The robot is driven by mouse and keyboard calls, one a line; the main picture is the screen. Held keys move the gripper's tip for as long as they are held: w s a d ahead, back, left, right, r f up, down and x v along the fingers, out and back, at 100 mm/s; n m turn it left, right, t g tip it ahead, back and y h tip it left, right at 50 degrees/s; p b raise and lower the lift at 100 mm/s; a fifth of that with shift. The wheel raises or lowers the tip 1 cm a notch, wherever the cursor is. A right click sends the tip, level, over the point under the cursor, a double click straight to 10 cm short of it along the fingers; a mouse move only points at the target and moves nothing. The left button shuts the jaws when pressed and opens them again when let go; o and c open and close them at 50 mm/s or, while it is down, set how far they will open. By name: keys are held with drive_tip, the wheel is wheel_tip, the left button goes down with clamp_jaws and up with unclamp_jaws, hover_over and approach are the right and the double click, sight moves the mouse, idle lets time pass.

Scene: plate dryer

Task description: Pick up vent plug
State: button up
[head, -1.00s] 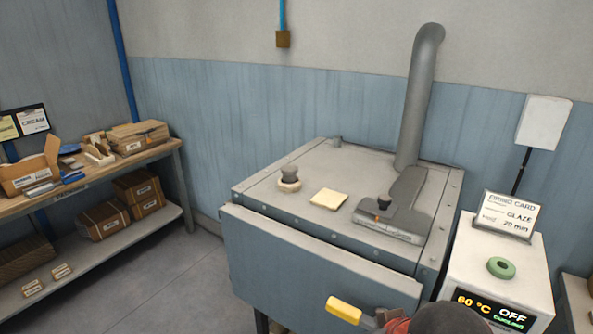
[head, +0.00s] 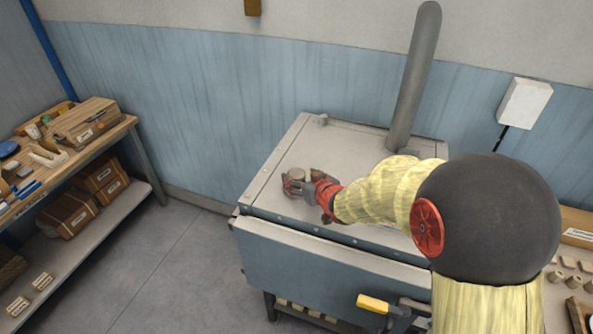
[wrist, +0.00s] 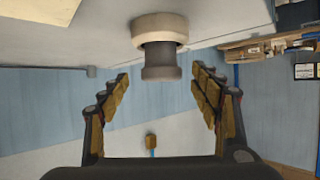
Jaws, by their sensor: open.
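The vent plug (wrist: 160,65) is a short dark grey knob set in a pale cream ring (wrist: 160,30) on the dryer's flat top (head: 272,195). In the wrist view, which is upside down, it appears upper centre, in line with the space between my fingers. My gripper (head: 301,183) is open over the left part of the dryer top in the head view. A clear gap shows on each side of the plug, and I see no finger touching it. In the head view the fingers partly hide the plug.
A grey duct pipe (head: 414,75) rises at the back right of the dryer top. A yellow handle (head: 373,304) sticks out at the dryer's front. A shelf (head: 100,150) with boxes stands at the left. My arm hides much of the top's right side.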

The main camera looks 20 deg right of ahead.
sight(292, 171)
drive_tip(key=shift+w+a+f, duration=0.2)
drive_tip(key=shift+w+f, duration=0.15)
drive_tip(key=shift+w, duration=0.25)
drive_tip(key=x, duration=0.6)
drive_tip(key=shift+w, duration=0.25)
drive_tip(key=shift+c, duration=1)
drive_tip(key=c, duration=1.3)
drive_tip(key=shift+c, duration=0.5)
